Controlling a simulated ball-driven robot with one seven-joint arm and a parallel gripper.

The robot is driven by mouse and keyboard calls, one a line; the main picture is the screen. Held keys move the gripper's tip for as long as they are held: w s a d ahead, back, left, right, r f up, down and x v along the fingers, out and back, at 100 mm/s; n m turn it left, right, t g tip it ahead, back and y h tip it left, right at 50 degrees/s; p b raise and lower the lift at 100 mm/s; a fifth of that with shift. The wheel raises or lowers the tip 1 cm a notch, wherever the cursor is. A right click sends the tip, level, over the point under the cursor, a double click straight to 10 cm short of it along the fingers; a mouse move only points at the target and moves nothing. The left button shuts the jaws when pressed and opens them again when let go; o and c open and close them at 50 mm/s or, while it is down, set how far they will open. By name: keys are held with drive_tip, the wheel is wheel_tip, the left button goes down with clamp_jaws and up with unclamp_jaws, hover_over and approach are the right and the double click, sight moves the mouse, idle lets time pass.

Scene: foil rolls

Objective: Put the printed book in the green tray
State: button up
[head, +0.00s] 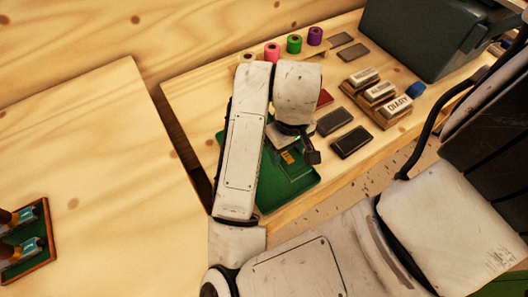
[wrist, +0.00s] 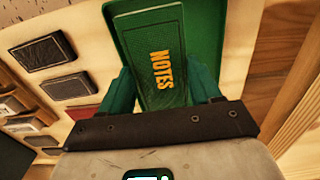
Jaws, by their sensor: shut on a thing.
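The printed book (wrist: 150,40) is green with orange "NOTES" lettering. My gripper (wrist: 162,85) is shut on it, with a finger on each side of the cover in the wrist view. The green tray (head: 296,194) lies on the wooden table in the head view, partly hidden by my arm. The book shows over the tray in both views; in the head view only a small part with orange print (head: 287,157) shows beside my gripper. I cannot tell whether the book touches the tray floor.
Two dark books (head: 351,141) lie right of the tray. Several white-labelled blocks, one reading "DIARY" (head: 398,105), stand farther right. Coloured rolls (head: 294,43) line the back, near a dark green bin (head: 425,38). A gap separates the left table (head: 110,160) from this one.

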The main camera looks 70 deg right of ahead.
drive_tip(key=w+d+f, duration=0.1)
drive_tip(key=w+f, duration=0.3)
drive_tip(key=w+d+f, duration=0.1)
drive_tip(key=w+f, duration=0.1)
drive_tip(key=f, duration=0.1)
drive_tip(key=shift+w+d+f, duration=0.1)
drive_tip(key=shift+w+d, duration=0.25)
drive_tip(key=shift+w, duration=0.05)
drive_tip(key=shift+f, duration=1.4)
drive_tip(key=shift+f+b, duration=0.2)
drive_tip(key=shift+b, duration=0.1)
drive_tip(key=o, duration=1.1)
wheel_tip(320, 180, up, 12)
drive_tip(key=p, duration=0.2)
drive_tip(key=shift+r, duration=0.2)
